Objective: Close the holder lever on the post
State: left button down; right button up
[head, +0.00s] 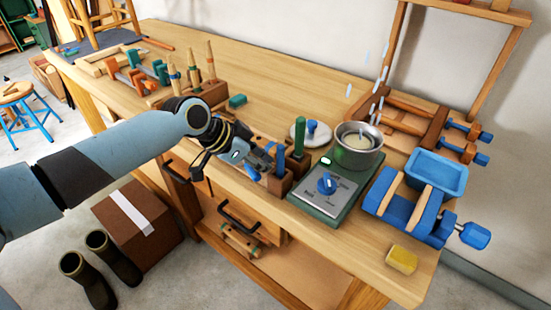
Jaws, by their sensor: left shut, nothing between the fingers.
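My left gripper (243,160) reaches in from the left over the front edge of the workbench. It is shut, with nothing seen between its fingers. Just right of it stands a small wooden holder (278,182) with brown posts at the bench edge. An upright green piece (299,136) rises from this holder. Blue parts beside the holder are partly hidden by my gripper. I cannot make out which part is the lever or how it stands, nor whether my gripper touches it. My right gripper is not in view.
A blue vise (418,205) and a yellow sponge (402,259) are farther right. A tool rack (205,95) stands behind my gripper. The bench's back middle is clear.

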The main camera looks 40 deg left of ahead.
pick_arm(q)
jog(key=s+a+m+g+h+b, duration=0.4)
jog(key=s+a+m+g+b, duration=0.1)
jog(key=m+b, duration=0.6)
jog(key=shift+s+a+g, duration=0.2)
jog(key=shift+s+g, duration=0.3)
jog(key=shift+s, duration=0.05)
jog(key=shift+a+f, duration=0.1)
jog(key=shift+a, duration=0.05)
